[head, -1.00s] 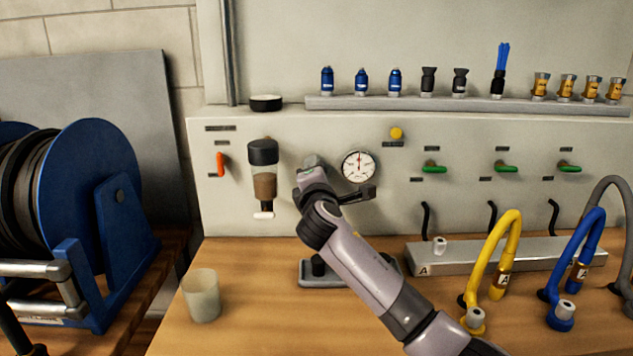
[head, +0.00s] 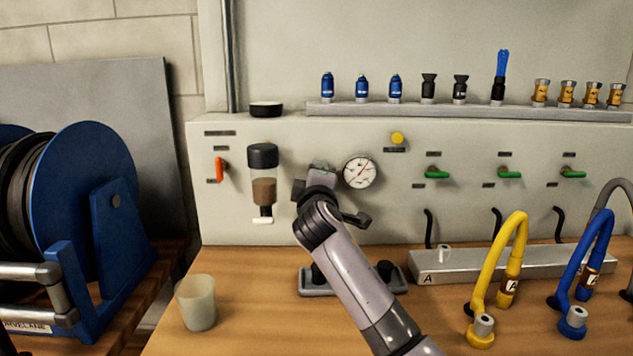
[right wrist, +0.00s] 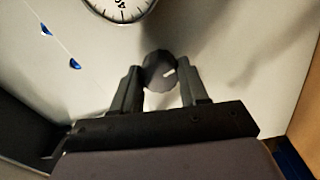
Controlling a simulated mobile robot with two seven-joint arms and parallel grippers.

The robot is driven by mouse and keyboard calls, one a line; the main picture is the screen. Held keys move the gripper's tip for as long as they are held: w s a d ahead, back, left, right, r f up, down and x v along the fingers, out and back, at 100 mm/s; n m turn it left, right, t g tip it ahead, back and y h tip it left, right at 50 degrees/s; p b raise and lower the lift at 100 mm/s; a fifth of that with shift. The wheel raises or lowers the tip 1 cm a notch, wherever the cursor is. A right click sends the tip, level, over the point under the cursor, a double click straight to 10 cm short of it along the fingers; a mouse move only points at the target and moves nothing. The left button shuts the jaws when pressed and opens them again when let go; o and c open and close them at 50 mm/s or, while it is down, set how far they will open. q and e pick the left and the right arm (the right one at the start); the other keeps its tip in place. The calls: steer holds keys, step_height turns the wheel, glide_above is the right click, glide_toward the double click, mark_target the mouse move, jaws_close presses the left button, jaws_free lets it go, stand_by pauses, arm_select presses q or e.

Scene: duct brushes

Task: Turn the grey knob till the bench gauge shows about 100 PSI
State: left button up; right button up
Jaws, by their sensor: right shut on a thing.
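The grey knob (right wrist: 158,70) is on the panel and shows in the right wrist view with a white mark on its face. My right gripper (right wrist: 162,84) is shut on it, one finger on each side; in the head view the gripper (head: 319,176) covers the knob. The round white bench gauge (head: 360,171) sits just right of the gripper. Its red needle points up and to the right; the numbers are too small to read in the head view. My left gripper is not in view.
Left of the gripper hangs a filter bowl (head: 263,185) and a red lever (head: 220,169). Green valve levers (head: 437,174) are to the right. A cup (head: 197,302), a yellow hose (head: 496,265) and a blue hose (head: 588,260) stand on the bench.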

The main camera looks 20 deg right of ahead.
steer(key=shift+f, duration=0.15)
steer(key=o, duration=1.1)
steer(key=shift+c, duration=0.2)
steer(key=v, duration=0.7)
steer(key=shift+s+a, duration=0.1)
